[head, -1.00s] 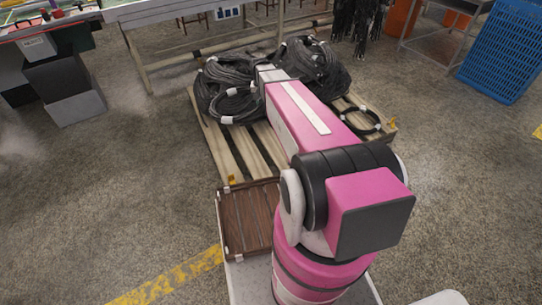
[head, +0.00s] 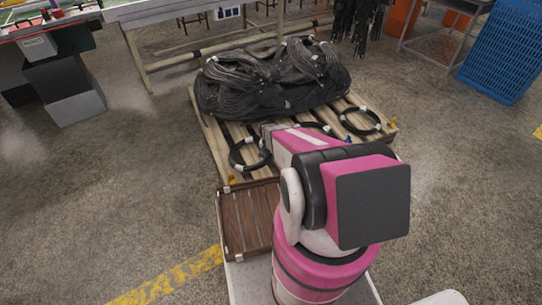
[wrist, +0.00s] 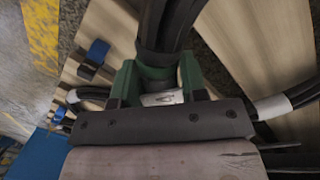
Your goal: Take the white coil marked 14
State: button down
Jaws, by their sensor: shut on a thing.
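In the wrist view my gripper (wrist: 160,88) has its green fingers shut on a black hose coil (wrist: 165,25). A pale band shows between the fingers; any number on it is not readable. In the head view my gripper's end (head: 267,131) is low over the pallet, at the right edge of a black coil with white bands (head: 237,159), which appears to be the held one. I see no all-white coil and cannot read a 14 on any tag.
The wooden pallet (head: 217,139) bears a big heap of black hoses (head: 262,88) at its back. A separate banded ring (head: 346,126) lies at its right; another is partly behind my arm. A brown slatted tray (head: 236,222) stands in front. A blue crate (head: 508,50) is at right.

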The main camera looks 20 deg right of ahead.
jog(key=shift+s+f, duration=0.15)
jog(key=shift+f, duration=0.3)
jog(key=shift+w+a+r+g+h, duration=0.15)
jog(key=shift+a+r+g+h, duration=0.15)
jog(key=shift+r, duration=0.5)
jog(key=shift+w+a+r+g+h, duration=0.2)
jog(key=shift+r+h, duration=0.15)
jog(key=shift+r, duration=0.4)
jog(key=shift+w+a+r+g+h, duration=0.2)
jog(key=shift+r+h, duration=0.15)
jog(key=shift+r, duration=0.45)
jog(key=w+a+r+g+h, duration=0.1)
jog(key=a+r, duration=0.1)
jog(key=r, duration=0.5)
jog(key=w+a+r+g+h, duration=0.1)
jog(key=w+a+r+h, duration=0.1)
jog(key=r, duration=0.5)
jog(key=shift+a+g+h, duration=0.2)
jog(key=shift+g+h, duration=0.1)
